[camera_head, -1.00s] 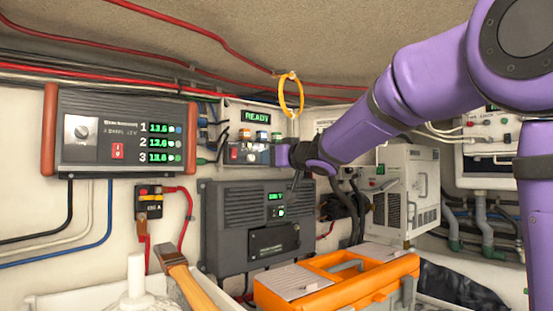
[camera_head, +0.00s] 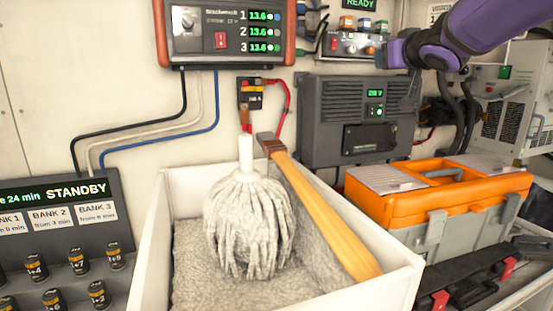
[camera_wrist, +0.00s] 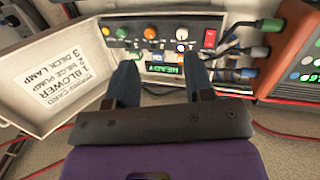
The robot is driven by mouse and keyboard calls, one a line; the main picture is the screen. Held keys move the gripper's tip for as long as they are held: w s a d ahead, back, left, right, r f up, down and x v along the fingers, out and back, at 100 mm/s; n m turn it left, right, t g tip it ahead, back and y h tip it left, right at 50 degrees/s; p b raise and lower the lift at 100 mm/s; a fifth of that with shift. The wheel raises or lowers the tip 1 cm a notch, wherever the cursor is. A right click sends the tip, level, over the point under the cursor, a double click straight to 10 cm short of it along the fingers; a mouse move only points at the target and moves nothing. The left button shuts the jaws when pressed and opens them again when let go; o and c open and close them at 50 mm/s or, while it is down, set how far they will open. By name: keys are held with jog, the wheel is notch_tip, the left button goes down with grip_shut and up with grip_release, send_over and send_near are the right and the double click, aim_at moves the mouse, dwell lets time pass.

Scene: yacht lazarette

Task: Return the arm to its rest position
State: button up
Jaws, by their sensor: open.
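My purple arm reaches in from the upper right in the head view, with my gripper (camera_head: 393,55) in front of the small grey switch panel (camera_head: 345,45). In the wrist view my gripper (camera_wrist: 160,78) has its two dark fingers apart, with nothing between them. Beyond the fingers, that view shows the panel (camera_wrist: 120,44) with its coloured knobs, red switch and green lit display reading READY. Whether the fingers touch the panel cannot be told.
An open panel cover (camera_wrist: 50,85) with printed labels is at left in the wrist view. Below the arm are a grey charger box (camera_head: 330,100) and an orange toolbox (camera_head: 400,205). A white bin (camera_head: 155,245) holds a mop (camera_head: 245,225) and a wooden-handled tool (camera_head: 325,220).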

jog(key=s+d+f+g, duration=0.1)
jog(key=s+f+g, duration=0.3)
jog(key=s+f, duration=0.3)
jog(key=s+f+m+g, duration=0.1)
jog(key=s+f+g, duration=0.2)
jog(key=s+f, duration=0.4)
jog(key=s+d+f+g, duration=0.1)
jog(key=s+f+g, duration=0.3)
jog(key=s, duration=1.6)
notch_tip(320, 180, down, 3)
jog(key=shift+s+d+f+m+g+h, duration=0.1)
jog(key=shift+s+d+m+g+h, duration=0.1)
jog(key=shift+d+m+g+h, duration=0.15)
